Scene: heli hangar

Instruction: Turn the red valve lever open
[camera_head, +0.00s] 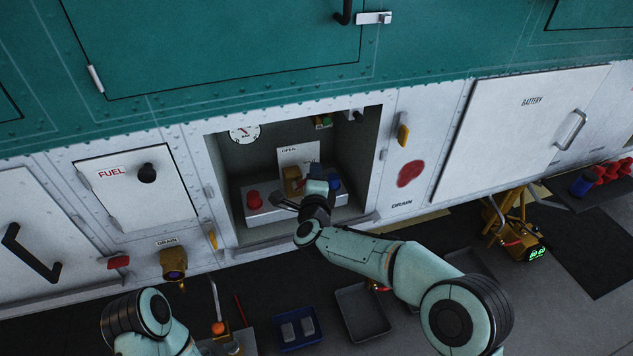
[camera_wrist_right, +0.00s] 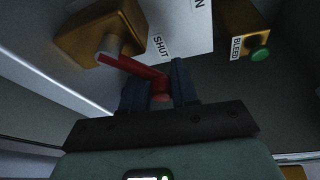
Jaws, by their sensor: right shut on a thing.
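The red valve lever (camera_wrist_right: 140,68) runs from a brass valve body (camera_wrist_right: 92,32) down and right in the right wrist view. Its far end lies between the two fingers of my right gripper (camera_wrist_right: 159,88), which is shut on it. A "SHUT" label (camera_wrist_right: 162,46) is beside the lever. In the head view the brass valve (camera_head: 292,180) sits in the open bay, under an "OPEN" label (camera_head: 289,150). My right gripper (camera_head: 312,190) reaches in there and hides most of the lever. My left gripper is out of the picture; only part of that arm shows.
The bay also holds a red knob (camera_head: 253,200), a gauge (camera_head: 244,133) and a green "BLEED" button (camera_wrist_right: 260,54). The bay's side walls bound the space around my right gripper. Trays (camera_head: 362,312) lie on the floor below.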

